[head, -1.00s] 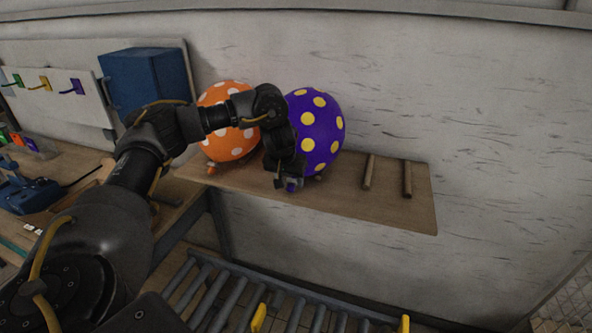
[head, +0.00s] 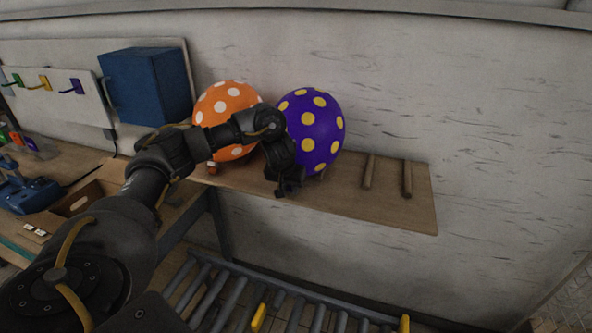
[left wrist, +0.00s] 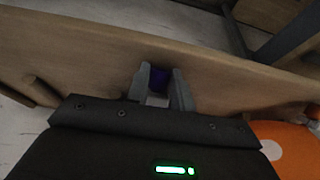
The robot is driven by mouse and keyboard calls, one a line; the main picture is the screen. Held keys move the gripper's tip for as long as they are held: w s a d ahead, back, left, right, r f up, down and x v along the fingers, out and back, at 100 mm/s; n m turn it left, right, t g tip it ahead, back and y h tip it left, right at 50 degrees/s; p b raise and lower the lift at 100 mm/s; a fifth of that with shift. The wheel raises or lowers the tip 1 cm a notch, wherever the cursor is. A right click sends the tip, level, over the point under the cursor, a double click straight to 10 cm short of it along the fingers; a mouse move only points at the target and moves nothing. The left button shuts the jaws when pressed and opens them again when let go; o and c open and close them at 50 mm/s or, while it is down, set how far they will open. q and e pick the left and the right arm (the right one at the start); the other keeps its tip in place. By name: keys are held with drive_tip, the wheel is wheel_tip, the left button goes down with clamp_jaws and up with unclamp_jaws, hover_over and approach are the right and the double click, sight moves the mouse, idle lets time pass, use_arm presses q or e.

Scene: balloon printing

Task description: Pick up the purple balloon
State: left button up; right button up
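The purple balloon (head: 322,133) with yellow dots stands on the wooden wall shelf, against the wall. My left gripper (head: 287,190) is low at the balloon's front left side. In the left wrist view, a small purple piece (left wrist: 159,77), seemingly the balloon's neck, fills the narrow gap between the two grey fingers (left wrist: 158,90). The fingers look shut on it. The balloon's round body does not show in that view. In the head view my left wrist covers its lower left part. My right gripper is not in view.
An orange balloon (head: 225,106) with white dots stands close on the left, partly behind my left arm. Two wooden pegs (head: 407,179) stick out on the shelf's right (head: 425,205). A blue box (head: 148,88) is at the left. A roller conveyor (head: 290,300) lies below.

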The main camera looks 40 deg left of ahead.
use_arm(q)
drive_tip(key=shift+c, duration=0.4)
drive_tip(key=shift+r, duration=0.1)
drive_tip(key=shift+r, duration=0.8)
drive_tip(key=d+r, duration=1.4)
drive_tip(key=r, duration=0.2)
drive_tip(key=shift+s, duration=0.25)
